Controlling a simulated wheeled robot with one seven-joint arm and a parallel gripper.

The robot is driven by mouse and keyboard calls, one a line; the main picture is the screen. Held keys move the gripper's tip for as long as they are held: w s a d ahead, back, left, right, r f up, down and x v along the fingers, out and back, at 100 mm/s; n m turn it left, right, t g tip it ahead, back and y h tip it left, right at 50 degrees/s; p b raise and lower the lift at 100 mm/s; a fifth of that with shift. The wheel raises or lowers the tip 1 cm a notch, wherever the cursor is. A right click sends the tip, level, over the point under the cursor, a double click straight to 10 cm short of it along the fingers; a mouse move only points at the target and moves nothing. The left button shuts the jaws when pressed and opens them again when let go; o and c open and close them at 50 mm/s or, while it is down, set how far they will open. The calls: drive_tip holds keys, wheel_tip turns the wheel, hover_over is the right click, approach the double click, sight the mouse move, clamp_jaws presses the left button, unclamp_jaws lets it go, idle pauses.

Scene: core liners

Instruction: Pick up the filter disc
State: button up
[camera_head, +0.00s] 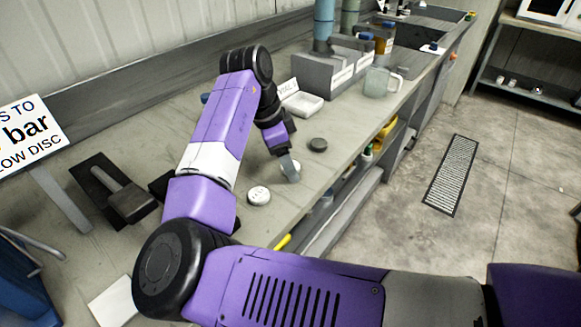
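Several small round discs lie on the grey workbench (310,180), and I cannot tell for sure which one is the filter disc. A white disc (259,195) with small dark marks lies left of and nearer than my gripper (291,177). Another pale disc (297,165) is at my gripper's tip, partly hidden behind it. A dark grey disc (318,144) lies a little farther back. My gripper points down at the bench beside the pale disc. Its fingers look like one narrow grey shape, so their opening and any hold on the disc cannot be made out.
A dark mallet-like tool (126,200) lies at left. The bench's front edge runs close on the right.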

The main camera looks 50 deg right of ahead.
drive_tip(key=c, duration=1.4)
drive_tip(key=shift+c, duration=0.2)
wheel_tip(320, 180, up, 20)
drive_tip(key=p, duration=0.1)
